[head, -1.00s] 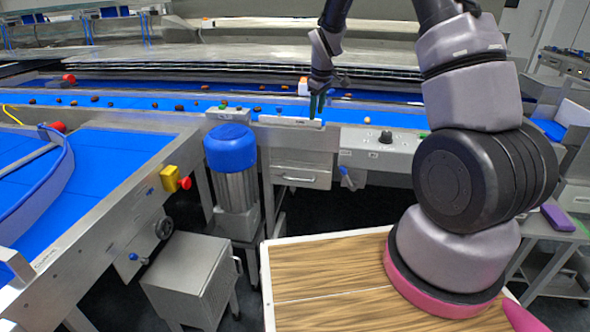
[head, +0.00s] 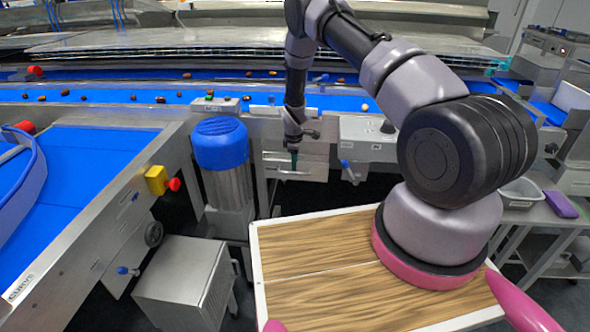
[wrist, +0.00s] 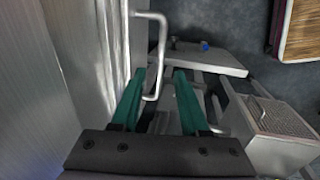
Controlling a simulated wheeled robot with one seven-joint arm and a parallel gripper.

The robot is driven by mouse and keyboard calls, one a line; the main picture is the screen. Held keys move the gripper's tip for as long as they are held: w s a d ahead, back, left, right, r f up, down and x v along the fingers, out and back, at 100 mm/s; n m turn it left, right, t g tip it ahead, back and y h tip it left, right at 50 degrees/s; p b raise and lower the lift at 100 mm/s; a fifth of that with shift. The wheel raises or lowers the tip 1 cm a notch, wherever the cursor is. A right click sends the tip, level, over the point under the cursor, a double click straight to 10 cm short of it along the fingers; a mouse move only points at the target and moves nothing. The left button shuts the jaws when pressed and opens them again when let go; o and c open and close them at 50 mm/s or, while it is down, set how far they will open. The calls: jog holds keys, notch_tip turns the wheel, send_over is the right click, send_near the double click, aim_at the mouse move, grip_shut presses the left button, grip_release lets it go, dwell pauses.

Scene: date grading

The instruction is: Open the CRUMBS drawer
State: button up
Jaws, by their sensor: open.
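The steel drawer (head: 315,171) sits under the belt frame, right of the blue-capped motor. It looks shut, and no CRUMBS lettering is readable on it. My gripper (head: 293,164) is in front of the drawer face and hides part of it. In the wrist view, the drawer's bar handle (wrist: 162,45) runs down the picture from above the fingertips into the gap between them. My gripper's green fingers (wrist: 160,72) are open, one on each side of the bar. I cannot tell whether either finger touches the handle.
The motor with the blue cap (head: 220,145) stands close left of the drawer. A steel cabinet (head: 185,280) is on the floor at lower left. Dates lie on the blue belt (head: 110,96) above.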

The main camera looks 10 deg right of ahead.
aim_at(295, 173)
jog(key=shift+w+d+f, duration=0.1)
jog(key=shift+w+f, duration=0.1)
jog(key=shift+f, duration=0.9)
jog(key=shift+w+d+f, duration=0.1)
jog(key=shift+w+f, duration=0.1)
jog(key=shift+f, duration=0.9)
jog(key=shift+c, duration=0.3)
grip_shut()
